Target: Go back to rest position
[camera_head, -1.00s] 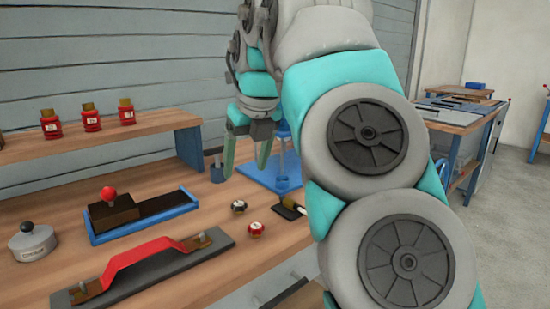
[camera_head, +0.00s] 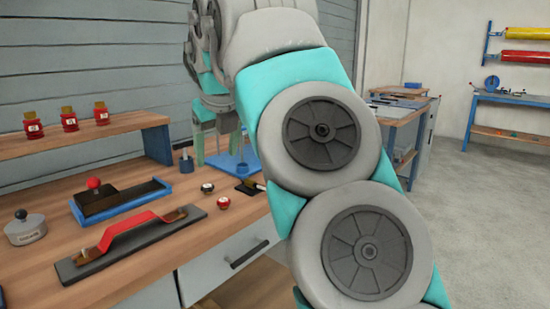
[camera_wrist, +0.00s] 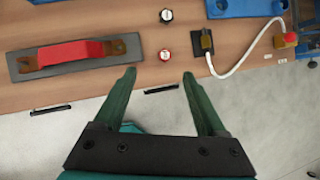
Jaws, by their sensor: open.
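My gripper (camera_wrist: 160,78) is open and empty in the wrist view, its two green fingers apart. Below its fingertips show the front edge of the wooden workbench (camera_wrist: 60,98) and the grey floor. In the head view my gripper (camera_head: 218,150) hangs above the bench near the blue stand, partly hidden by my arm. Nothing is between the fingers.
On the bench are a red-handled tool (camera_head: 125,232), a black knob (camera_head: 207,187), a red knob (camera_head: 223,203), a blue tray (camera_head: 150,199) and a grey weight (camera_head: 25,229). Red jars (camera_head: 69,122) stand on a shelf. Open floor (camera_head: 480,210) lies at the right.

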